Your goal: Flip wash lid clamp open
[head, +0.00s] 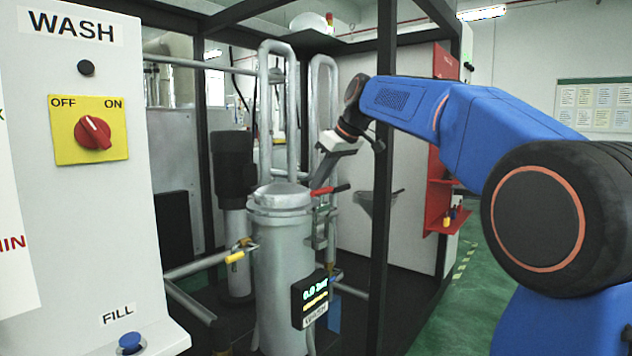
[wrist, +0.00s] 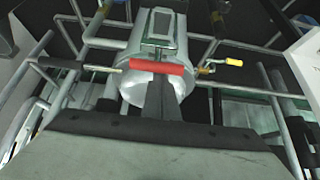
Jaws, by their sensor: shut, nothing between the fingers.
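The wash vessel (head: 281,270) is a grey upright cylinder with a domed lid (head: 281,192). The clamp's red handle (head: 325,190) lies nearly level at the right side of the lid in the head view. In the wrist view the red handle (wrist: 157,68) crosses the middle, in front of the silver vessel, with a metal clamp frame (wrist: 160,27) above it in the picture. My gripper (head: 318,180) reaches down from the right, just above the handle. In the wrist view its dark fingers (wrist: 157,82) are together and empty, their tips close to the handle; I cannot tell whether they touch.
Looped pipes (head: 265,110) rise behind the vessel. A dark frame post (head: 382,220) stands to the right. The white WASH panel (head: 80,220) fills the left.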

